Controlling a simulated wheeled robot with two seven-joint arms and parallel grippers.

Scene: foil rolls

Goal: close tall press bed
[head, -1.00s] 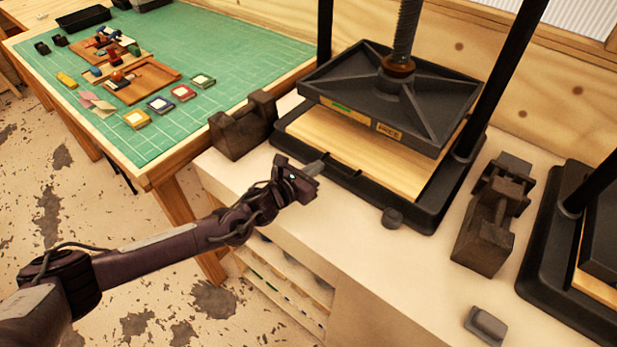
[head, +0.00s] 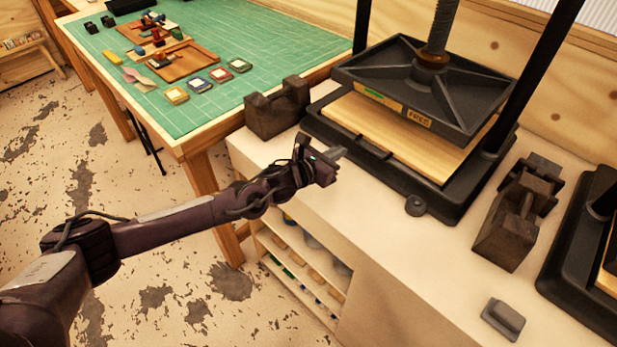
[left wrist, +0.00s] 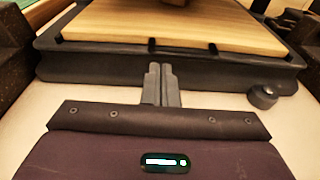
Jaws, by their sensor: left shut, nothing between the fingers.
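The tall press has a black ribbed platen (head: 470,85) on a screw, raised above a pale wooden bed board (head: 425,148). The board lies in a black base frame (head: 385,178), and its front part shows from under the platen. The board (left wrist: 180,25) and the frame's front wall (left wrist: 100,72) also show in the left wrist view. My left gripper (head: 339,153) is shut and empty, low in front of the frame's front side. In the left wrist view its fingertips (left wrist: 160,70) overlap the front wall; I cannot tell if they touch it. My right gripper is not in view.
A dark weight block (head: 278,107) stands left of the press and another (head: 515,215) right of it. A round black knob (head: 415,206) sits at the frame's front. A second press (head: 575,270) is at far right. A green-topped table (head: 200,120) is at left.

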